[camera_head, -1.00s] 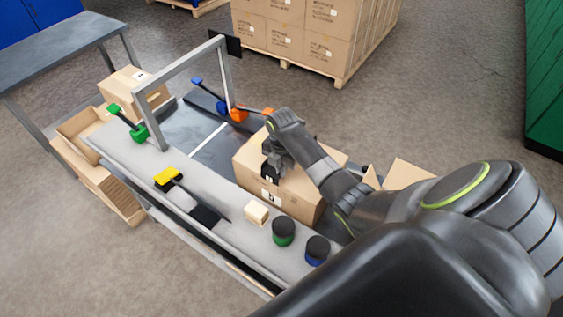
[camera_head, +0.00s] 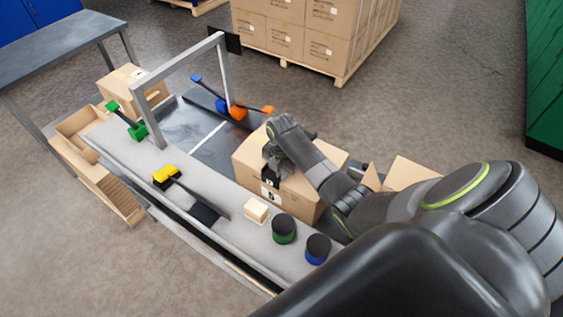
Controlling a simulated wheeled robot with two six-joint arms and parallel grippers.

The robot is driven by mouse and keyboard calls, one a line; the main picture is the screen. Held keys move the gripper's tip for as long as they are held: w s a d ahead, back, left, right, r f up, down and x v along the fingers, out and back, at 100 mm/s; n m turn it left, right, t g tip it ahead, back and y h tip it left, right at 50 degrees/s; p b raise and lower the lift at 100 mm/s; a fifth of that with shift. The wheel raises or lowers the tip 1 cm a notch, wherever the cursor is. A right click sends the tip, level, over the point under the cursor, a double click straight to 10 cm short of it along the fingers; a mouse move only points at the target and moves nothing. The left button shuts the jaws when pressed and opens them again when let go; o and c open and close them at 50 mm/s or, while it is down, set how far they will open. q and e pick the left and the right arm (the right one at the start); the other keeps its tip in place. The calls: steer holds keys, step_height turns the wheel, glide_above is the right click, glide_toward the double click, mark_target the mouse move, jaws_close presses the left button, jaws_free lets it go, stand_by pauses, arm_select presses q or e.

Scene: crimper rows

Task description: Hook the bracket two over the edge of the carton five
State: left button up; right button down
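The carton five (camera_head: 303,200) is a closed brown box with a "5" label on its near face, beside the grey belt. A small dark plate with a white mark, which I take as bracket two (camera_head: 269,185), lies at the top near edge of that face. My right gripper (camera_head: 273,172) points down over the carton's near top edge and appears shut on the bracket's upper part. The fingertips are small and dark. Whether the bracket's hook is seated over the edge is hidden by the gripper. My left gripper is not in view.
On the grey ledge (camera_head: 233,195) stand a pale block (camera_head: 256,210), a green-based knob (camera_head: 284,229), a blue-based knob (camera_head: 318,249) and a yellow-handled tool (camera_head: 166,174). A grey metal frame (camera_head: 190,64) arches over the belt. Another carton (camera_head: 128,84) stands beyond it.

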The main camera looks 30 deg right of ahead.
stand_by(0.4)
steer(key=c, duration=1.6)
jaws_free()
steer(key=shift+o, duration=0.2)
step_height(320, 180, up, 17)
steer(key=p, duration=0.4)
steer(key=shift+r, duration=0.2)
steer(key=shift+f, duration=0.1)
